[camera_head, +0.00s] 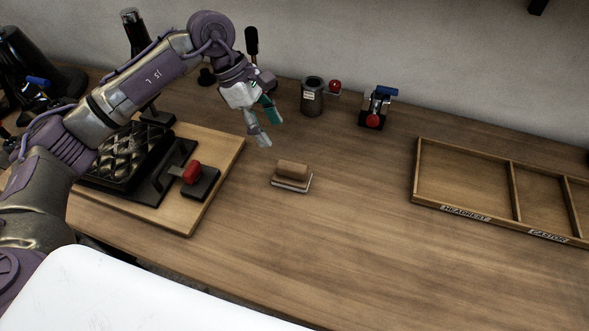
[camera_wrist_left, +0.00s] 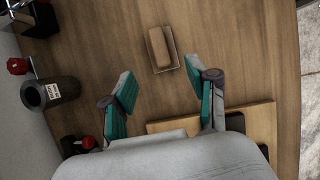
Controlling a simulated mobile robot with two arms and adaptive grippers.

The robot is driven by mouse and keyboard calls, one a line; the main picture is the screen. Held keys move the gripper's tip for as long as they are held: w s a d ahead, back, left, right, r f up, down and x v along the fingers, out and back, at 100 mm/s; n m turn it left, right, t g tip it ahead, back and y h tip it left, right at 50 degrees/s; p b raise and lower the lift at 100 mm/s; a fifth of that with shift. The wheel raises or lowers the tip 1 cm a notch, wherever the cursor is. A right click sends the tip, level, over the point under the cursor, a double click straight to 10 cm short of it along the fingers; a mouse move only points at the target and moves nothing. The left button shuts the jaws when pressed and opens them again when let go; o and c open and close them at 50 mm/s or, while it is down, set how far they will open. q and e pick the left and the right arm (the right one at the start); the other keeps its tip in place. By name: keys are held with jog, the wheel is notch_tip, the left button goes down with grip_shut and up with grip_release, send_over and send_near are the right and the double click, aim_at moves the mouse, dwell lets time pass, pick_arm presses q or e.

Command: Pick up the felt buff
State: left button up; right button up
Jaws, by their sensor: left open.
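The felt buff (camera_head: 292,174) is a small brown block on a pale base, lying on the wooden table to the right of the board. In the left wrist view the felt buff (camera_wrist_left: 160,47) lies beyond the fingertips, roughly in line with the gap between them. My left gripper (camera_head: 267,121) is open and empty, above the table and up and left of the buff in the head view. Its two teal-padded fingers also show spread apart in the left wrist view (camera_wrist_left: 160,77). The fingers do not touch the buff. My right gripper is not seen.
A wooden board (camera_head: 213,157) at left bears a black quilted pad (camera_head: 125,160) and a red-handled black block (camera_head: 195,180). A grey canister (camera_head: 312,97) and a blue-and-red device (camera_head: 376,107) stand behind. A labelled divided tray (camera_head: 463,210) lies at right. The table between is clear.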

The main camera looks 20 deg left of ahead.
aim_at(291, 165)
pick_arm(q)
jog(key=x, duration=0.2)
jog(key=p+x, duration=0.1)
jog(key=x, duration=0.2)
jog(key=p+x, duration=0.1)
jog(key=x, duration=0.2)
jog(key=shift+a+f, duration=0.15)
jog(key=shift+a, duration=0.25)
jog(key=shift+d+f, duration=0.15)
jog(key=p+x, duration=0.2)
jog(key=x, duration=0.2)
jog(key=shift+w+d+f, duration=0.15)
jog(key=shift+d, duration=0.15)
jog(key=shift+f, duration=0.2)
grip_shut()
